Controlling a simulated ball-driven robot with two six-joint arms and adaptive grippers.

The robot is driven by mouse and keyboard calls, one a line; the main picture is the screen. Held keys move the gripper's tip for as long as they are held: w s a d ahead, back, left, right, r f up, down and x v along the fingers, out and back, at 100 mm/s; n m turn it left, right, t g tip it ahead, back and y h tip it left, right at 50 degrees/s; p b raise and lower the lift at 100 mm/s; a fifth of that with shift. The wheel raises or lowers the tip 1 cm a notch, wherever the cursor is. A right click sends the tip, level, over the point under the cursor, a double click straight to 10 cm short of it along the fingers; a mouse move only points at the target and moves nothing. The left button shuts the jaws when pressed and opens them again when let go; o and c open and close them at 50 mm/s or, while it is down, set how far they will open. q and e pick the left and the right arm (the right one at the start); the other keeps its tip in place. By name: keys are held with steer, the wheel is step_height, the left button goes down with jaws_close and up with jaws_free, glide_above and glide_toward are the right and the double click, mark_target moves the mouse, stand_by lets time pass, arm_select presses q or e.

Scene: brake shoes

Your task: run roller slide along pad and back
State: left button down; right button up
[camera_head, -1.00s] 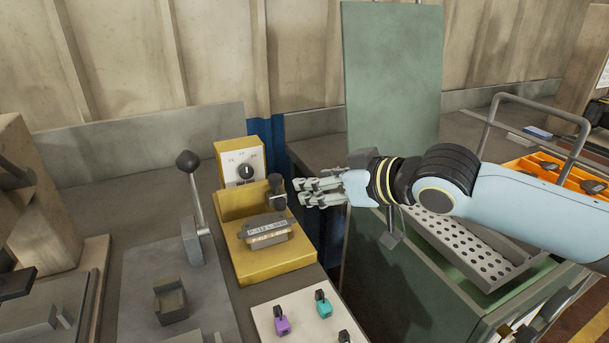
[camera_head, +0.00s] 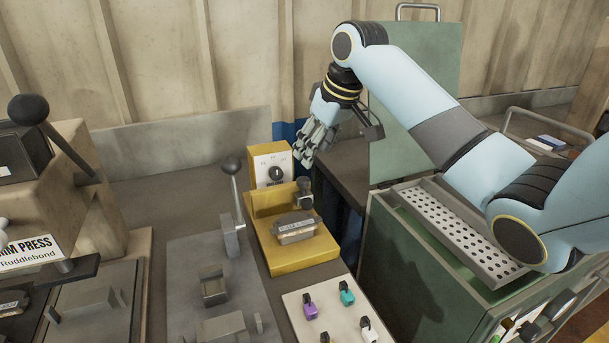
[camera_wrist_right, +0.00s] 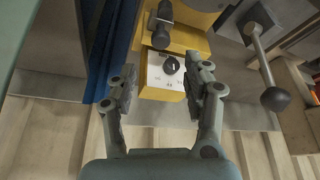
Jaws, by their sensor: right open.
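The yellow fixture (camera_head: 290,258) sits on the grey bench. A dark cylindrical piece, probably the roller slide (camera_head: 303,194), stands at its back right, and also shows in the wrist view (camera_wrist_right: 162,24). A grey pad with a lettered label (camera_head: 295,228) lies on the fixture in front of it. My right gripper (camera_head: 304,157) is open and empty, pointing down above and behind the dark piece, not touching it. In the wrist view its fingers (camera_wrist_right: 160,80) stand apart on either side of the dial box. My left gripper is not in view.
The yellow dial box (camera_head: 271,165) stands behind the fixture. A lever with a black knob (camera_head: 232,190) rises to its left. A white panel with coloured switches (camera_head: 331,309) lies in front. A green cabinet with a perforated tray (camera_head: 450,226) stands at right.

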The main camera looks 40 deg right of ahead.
mark_target(304, 179)
steer(key=x, duration=0.9)
steer(key=shift+a, duration=0.1)
jaws_close()
